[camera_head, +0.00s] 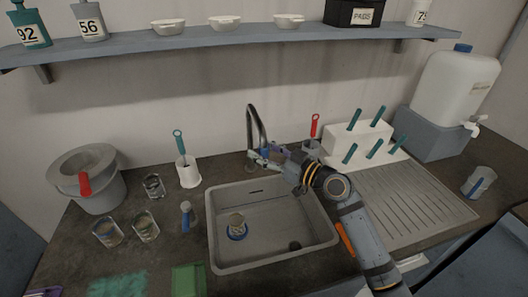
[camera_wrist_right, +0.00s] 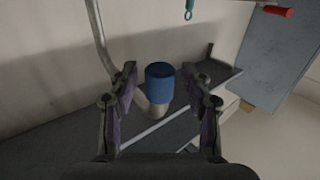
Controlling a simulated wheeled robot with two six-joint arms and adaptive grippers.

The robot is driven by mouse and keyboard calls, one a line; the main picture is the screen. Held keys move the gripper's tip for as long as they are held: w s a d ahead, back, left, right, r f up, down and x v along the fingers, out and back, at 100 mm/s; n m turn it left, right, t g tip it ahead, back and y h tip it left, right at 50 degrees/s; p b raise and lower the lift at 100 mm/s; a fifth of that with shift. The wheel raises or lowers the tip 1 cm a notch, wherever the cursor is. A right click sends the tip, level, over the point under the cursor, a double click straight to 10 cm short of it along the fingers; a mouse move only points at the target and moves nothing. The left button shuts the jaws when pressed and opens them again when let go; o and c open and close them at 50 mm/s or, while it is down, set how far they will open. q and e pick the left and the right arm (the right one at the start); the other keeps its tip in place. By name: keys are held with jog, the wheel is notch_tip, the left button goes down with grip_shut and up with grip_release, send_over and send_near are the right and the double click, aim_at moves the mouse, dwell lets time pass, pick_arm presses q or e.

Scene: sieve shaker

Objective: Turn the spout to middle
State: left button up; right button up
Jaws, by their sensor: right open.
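The grey gooseneck spout (camera_head: 251,122) rises behind the sink (camera_head: 224,268) at its back edge, and its outlet side comes down close to my right gripper (camera_head: 268,157). In the right wrist view a curved grey pipe (camera_wrist_right: 97,32) runs down behind one finger. A blue cylindrical cap (camera_wrist_right: 160,83) on a grey stem sits between the fingers of my right gripper (camera_wrist_right: 162,92). The fingers are open, with a gap on each side of the cap. I cannot tell for sure whether the cap is the spout's end. My left gripper is out of view.
A cup with a blue base (camera_head: 237,229) stands in the sink. A white holder with a teal-handled tool (camera_head: 190,176) is left of the spout. A white block with teal handles (camera_head: 340,147) and the grooved drainboard (camera_head: 440,205) are on the right. A shelf (camera_head: 205,40) runs above.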

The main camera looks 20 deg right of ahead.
jog(key=v, duration=0.7)
jog(key=shift+s+d, duration=0.15)
jog(key=shift+d, duration=0.05)
dwell(0.5)
